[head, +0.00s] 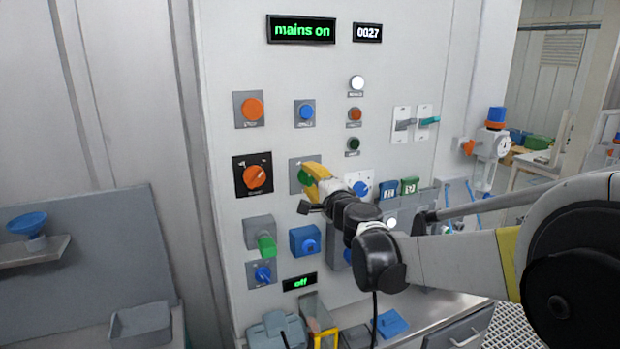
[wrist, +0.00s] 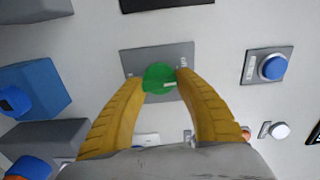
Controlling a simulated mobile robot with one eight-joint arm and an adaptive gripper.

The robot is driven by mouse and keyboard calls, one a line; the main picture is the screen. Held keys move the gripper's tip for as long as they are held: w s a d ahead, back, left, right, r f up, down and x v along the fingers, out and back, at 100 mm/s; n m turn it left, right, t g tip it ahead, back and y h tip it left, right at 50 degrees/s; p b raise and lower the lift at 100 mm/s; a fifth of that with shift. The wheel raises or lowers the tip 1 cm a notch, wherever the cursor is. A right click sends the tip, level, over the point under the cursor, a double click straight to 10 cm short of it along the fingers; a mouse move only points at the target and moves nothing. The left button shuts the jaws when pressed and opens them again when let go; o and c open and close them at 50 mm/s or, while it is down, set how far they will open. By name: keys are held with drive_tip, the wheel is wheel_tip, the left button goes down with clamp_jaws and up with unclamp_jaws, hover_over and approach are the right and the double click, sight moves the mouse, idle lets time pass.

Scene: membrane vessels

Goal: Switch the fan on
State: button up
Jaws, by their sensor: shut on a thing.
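A round green knob (head: 303,178) with a pale pointer mark sits on a grey square plate (head: 293,169) on the upright panel. My gripper (head: 309,178) is at the knob, its yellow fingers hiding part of it in the head view. In the wrist view the green knob (wrist: 158,79) lies between the two fingertips of my gripper (wrist: 163,80), which is shut on it. Small marks on the plate are too small to read. Which control belongs to the fan cannot be told from the labels.
The panel's upper display (head: 301,29) reads "mains on" and a counter (head: 367,32) reads "0027". A small lower display (head: 300,282) reads "off". An orange knob (head: 255,177) on black is left of my gripper, a blue knob (head: 361,188) right. A blue box control (head: 304,240) is below.

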drive_tip(key=m, duration=0.7)
idle(0.6)
drive_tip(key=o, duration=1.2)
drive_tip(key=v, duration=1.2)
